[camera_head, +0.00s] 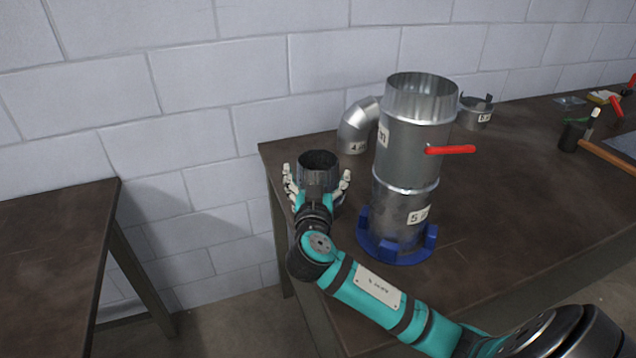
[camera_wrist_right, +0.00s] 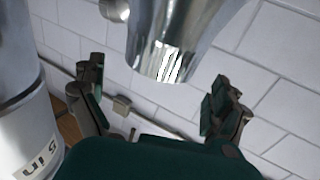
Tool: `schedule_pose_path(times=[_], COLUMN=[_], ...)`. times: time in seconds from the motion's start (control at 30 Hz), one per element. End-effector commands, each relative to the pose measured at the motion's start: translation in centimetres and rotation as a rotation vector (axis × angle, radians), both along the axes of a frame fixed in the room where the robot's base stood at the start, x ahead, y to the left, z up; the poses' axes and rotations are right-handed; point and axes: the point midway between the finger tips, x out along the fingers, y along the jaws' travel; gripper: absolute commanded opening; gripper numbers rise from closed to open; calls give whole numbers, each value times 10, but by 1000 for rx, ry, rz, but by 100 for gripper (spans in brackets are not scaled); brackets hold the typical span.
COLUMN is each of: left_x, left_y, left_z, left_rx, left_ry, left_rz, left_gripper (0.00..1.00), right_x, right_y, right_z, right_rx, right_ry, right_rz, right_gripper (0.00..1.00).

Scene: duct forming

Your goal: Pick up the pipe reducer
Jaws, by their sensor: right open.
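The pipe reducer (camera_head: 317,166) is a short grey metal piece with a round dark opening on top, near the left end of the dark table. My right gripper (camera_head: 318,182) is open, with its fingers spread on either side of the reducer. In the right wrist view the shiny, tapered reducer (camera_wrist_right: 172,42) lies between and beyond the open fingers (camera_wrist_right: 155,88), with gaps on both sides. The reducer's lower part is hidden behind the gripper in the head view. My left gripper is not in view.
A tall metal duct (camera_head: 410,145) with a red handle (camera_head: 452,150) stands in a blue base (camera_head: 395,252), close right of my gripper. A metal elbow (camera_head: 355,130) stands behind. A short collar (camera_head: 475,113) and hammer (camera_head: 605,157) lie further right. A second table (camera_head: 50,245) is left.

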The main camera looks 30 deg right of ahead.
Motion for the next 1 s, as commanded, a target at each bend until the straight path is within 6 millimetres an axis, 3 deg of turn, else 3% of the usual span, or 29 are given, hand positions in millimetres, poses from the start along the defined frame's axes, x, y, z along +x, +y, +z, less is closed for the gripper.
schedule_pose_path(times=[0.27,0.5,0.8,1.0], left_x=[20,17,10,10], left_y=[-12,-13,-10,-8], left_z=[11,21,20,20], left_rx=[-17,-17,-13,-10], left_ry=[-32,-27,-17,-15], left_rz=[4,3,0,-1], left_gripper=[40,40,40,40], right_x=[18,45,49,49], right_y=[-14,-33,-36,-36], right_z=[3,1,-1,-1], right_rx=[-3,-2,0,1], right_ry=[1,0,0,1], right_rz=[-1,-1,0,0], right_gripper=[100,100,100,74])
